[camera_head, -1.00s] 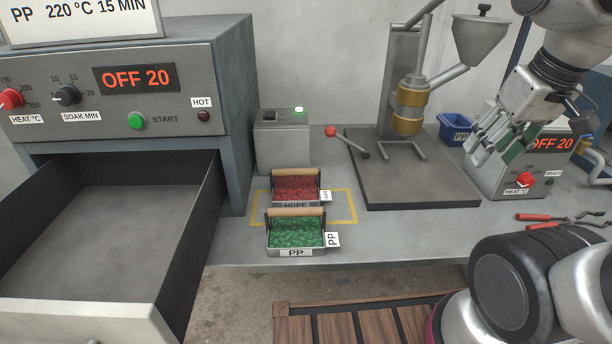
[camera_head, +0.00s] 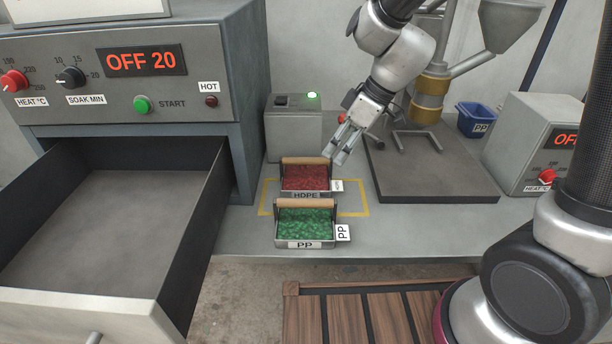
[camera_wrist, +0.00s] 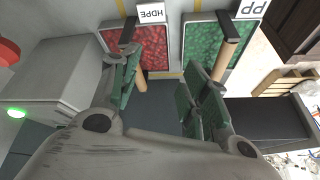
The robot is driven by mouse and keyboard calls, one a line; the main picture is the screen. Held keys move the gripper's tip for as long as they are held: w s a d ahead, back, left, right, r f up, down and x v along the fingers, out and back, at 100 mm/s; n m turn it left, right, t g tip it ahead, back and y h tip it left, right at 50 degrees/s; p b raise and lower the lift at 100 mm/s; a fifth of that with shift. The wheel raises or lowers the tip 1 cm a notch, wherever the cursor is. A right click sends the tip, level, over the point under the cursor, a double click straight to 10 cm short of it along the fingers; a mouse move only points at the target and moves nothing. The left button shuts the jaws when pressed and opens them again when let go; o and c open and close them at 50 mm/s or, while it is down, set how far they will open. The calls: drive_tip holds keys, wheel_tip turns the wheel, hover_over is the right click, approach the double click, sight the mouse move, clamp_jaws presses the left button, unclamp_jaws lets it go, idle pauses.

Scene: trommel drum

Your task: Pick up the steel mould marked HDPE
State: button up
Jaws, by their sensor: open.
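The steel mould marked HDPE (camera_head: 306,195) stands on the bench, filled with red flakes, with a wooden bar handle across its top. It also shows in the wrist view (camera_wrist: 157,42). In front of it stands the mould marked PP (camera_head: 304,244), with green flakes and its own wooden handle. My gripper (camera_head: 341,152) is open and empty, above and just right of the HDPE mould's back edge. In the wrist view my gripper (camera_wrist: 160,85) has its green-padded fingers spread, with the HDPE handle (camera_wrist: 139,77) partly hidden behind the left finger.
A yellow outline (camera_head: 358,212) marks the bench around the moulds. A small grey box (camera_head: 293,133) with a green light stands behind them. The oven's drawer (camera_head: 192,250) is pulled open at left. A press on a dark base plate (camera_head: 440,180) stands at right.

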sight(309, 159)
drive_tip(key=w+a+f+n, duration=0.2)
drive_tip(key=f, duration=0.1)
drive_tip(key=w+a+f+n+t, duration=0.1)
drive_tip(key=w+a+f, duration=0.1)
drive_tip(key=a, duration=0.1)
drive_tip(key=w+a+f+n, duration=0.2)
drive_tip(key=f, duration=0.1)
drive_tip(key=shift+a+f+n+t+y, duration=0.3)
drive_tip(key=shift+a+y, duration=0.05)
drive_tip(key=shift+y, duration=0.05)
drive_tip(key=shift+f, duration=0.25)
drive_tip(key=shift+c, duration=0.3)
clamp_jaws()
